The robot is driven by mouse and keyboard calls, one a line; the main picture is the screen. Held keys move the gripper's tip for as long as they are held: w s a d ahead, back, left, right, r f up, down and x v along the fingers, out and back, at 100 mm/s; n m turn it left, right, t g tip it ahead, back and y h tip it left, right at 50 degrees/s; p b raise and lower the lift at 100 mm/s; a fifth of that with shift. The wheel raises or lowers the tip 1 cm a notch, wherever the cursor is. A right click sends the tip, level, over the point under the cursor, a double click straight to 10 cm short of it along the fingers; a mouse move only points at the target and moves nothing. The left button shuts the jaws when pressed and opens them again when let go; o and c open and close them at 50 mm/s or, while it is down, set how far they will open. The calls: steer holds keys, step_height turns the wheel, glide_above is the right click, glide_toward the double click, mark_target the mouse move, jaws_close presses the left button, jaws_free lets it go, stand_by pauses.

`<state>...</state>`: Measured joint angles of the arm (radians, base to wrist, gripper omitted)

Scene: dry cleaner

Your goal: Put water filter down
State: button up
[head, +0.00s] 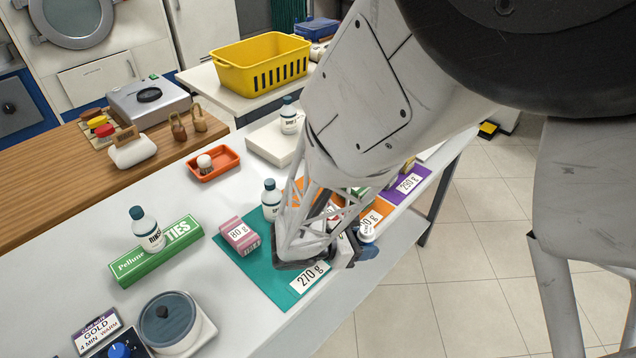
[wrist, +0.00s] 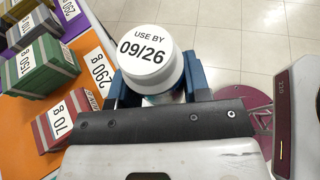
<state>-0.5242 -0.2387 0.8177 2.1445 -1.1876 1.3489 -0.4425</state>
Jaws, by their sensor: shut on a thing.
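The water filter (wrist: 152,52) is a white cylinder with a round top marked "USE BY 09/26". My gripper (wrist: 157,88) is shut on it, with a blue finger on each side. In the head view the held filter (head: 367,232) shows small beside my wrist, near the front table edge by the orange mat (head: 369,205). Its lower part is hidden, so I cannot tell whether it touches the table.
A teal mat (head: 262,270) holds a pink box (head: 239,236) and a white bottle (head: 270,198). A purple mat (head: 412,187) lies beyond the orange one. In the wrist view, a red box (wrist: 68,118) and a green box (wrist: 40,68) stand left of the filter. Tiled floor lies past the edge.

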steer(key=w+a+r+n+t+y, duration=0.3)
steer(key=w+n+t+y, duration=0.2)
steer(key=w+n, duration=0.15)
steer(key=w+a+r+n+t+y, duration=0.3)
steer(key=w+a+n+t+y, duration=0.15)
steer(key=w, duration=0.35)
steer(key=f, duration=0.3)
steer(key=d+f, duration=0.1)
steer(key=f, duration=0.1)
steer(key=shift+s+f, duration=0.2)
steer(key=shift+s, duration=0.05)
steer(key=w+a, duration=0.1)
steer(key=w, duration=0.4)
steer(key=w+a+f, duration=0.1)
steer(key=w, duration=0.4)
steer(key=w+a, duration=0.1)
steer(key=w, duration=0.3)
steer(key=shift+w+a+f, duration=0.2)
steer(key=shift+w, duration=0.2)
steer(key=shift+w, duration=0.1)
steer(key=shift+w, duration=0.25)
steer(key=shift+a+f, duration=0.1)
steer(key=shift+f, duration=1.7)
